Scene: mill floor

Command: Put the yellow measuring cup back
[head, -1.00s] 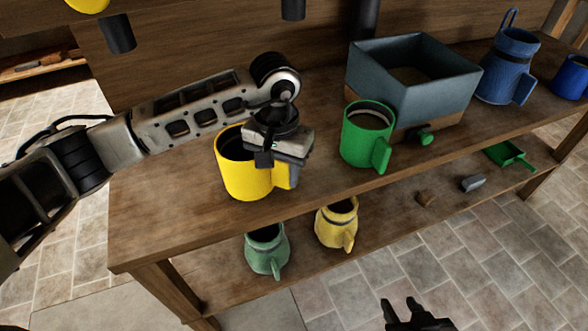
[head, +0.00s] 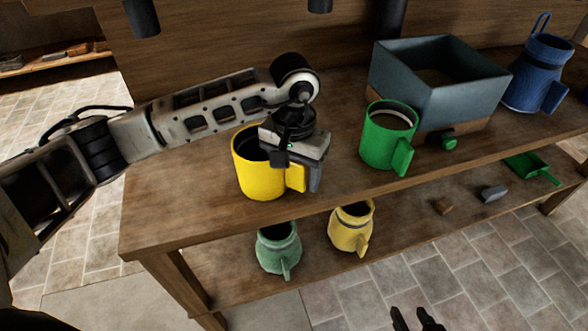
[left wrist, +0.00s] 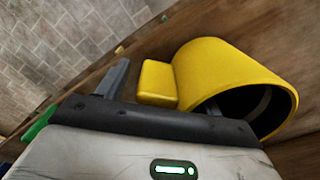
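The yellow measuring cup (head: 258,178) stands upright on the bench top, left of a green cup. Its blocky handle points right in the head view. My left gripper (head: 298,172) is over the handle side of the cup, fingers pointing down. In the left wrist view, one finger (left wrist: 116,80) is outside the handle with a small gap, and the other is partly hidden at the mouth of the yellow cup (left wrist: 225,75). The fingers look apart. My right gripper (head: 416,318) is empty and open at the bottom edge, in front of the bench.
A green cup (head: 385,143), a blue-grey box (head: 440,100) and a blue jug (head: 535,80) stand rightward on the bench top (head: 190,195). The lower shelf holds a green jug (head: 278,252), a yellow jug (head: 350,232) and a green scoop (head: 530,169). The bench's left end is clear.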

